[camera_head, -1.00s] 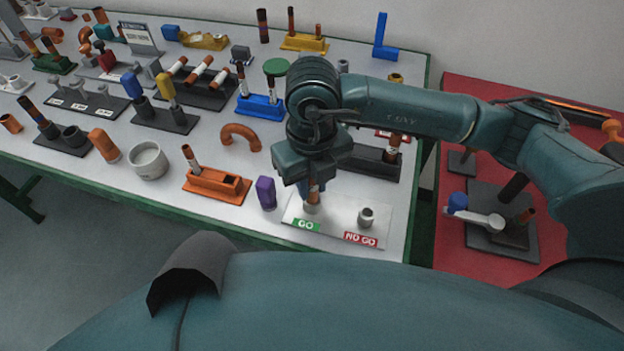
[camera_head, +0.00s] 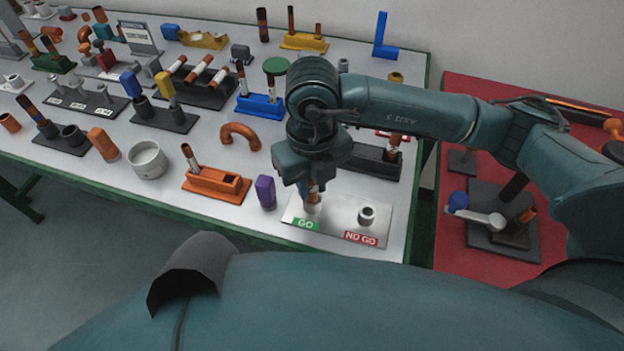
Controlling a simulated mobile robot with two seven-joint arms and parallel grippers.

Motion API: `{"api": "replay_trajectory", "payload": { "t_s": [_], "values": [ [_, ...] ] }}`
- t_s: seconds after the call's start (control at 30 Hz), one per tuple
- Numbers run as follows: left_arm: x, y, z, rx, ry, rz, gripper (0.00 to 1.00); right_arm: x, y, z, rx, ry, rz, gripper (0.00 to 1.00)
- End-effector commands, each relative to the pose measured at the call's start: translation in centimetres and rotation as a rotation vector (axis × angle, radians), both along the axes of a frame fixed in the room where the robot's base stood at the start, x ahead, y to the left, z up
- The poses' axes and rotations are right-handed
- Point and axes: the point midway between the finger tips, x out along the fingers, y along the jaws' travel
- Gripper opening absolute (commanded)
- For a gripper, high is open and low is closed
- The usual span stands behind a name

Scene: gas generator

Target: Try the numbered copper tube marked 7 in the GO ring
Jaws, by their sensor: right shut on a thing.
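The gauge plate (camera_head: 338,226) lies at the front right of the grey table, with a green GO label (camera_head: 306,224) and a red NO GO label (camera_head: 361,238). The NO GO ring (camera_head: 366,215) stands empty. My right gripper (camera_head: 311,188) points down over the GO side and is shut on a copper tube (camera_head: 313,199). The tube is upright at the GO ring (camera_head: 312,210); its number is hidden, and I cannot tell how deep it sits. My left gripper is not in view.
A purple block (camera_head: 266,192) stands just left of the plate, beside an orange holder (camera_head: 216,186) with a tube. A dark rack (camera_head: 372,162) lies behind the plate. A red table (camera_head: 455,240) with a dark fixture is at the right.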

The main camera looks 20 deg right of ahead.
Motion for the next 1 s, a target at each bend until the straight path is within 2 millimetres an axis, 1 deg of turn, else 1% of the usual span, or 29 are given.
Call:
{"api": "replay_trajectory", "payload": {
  "t_s": [0.5, 0.87, 1.0],
  "values": [
    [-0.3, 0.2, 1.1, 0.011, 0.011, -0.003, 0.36, 0.0, 0.0, 3.0, 0.001, -0.002, 0.0, 0.03],
    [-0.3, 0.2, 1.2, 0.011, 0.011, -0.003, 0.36, 0.0, 0.0, 3.2, 0.0, -0.001, 0.0, 0.03],
    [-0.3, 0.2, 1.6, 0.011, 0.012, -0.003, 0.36, 0.0, 0.0, 3.8, 0.001, -0.002, 0.0, 0.03]
  ]
}}
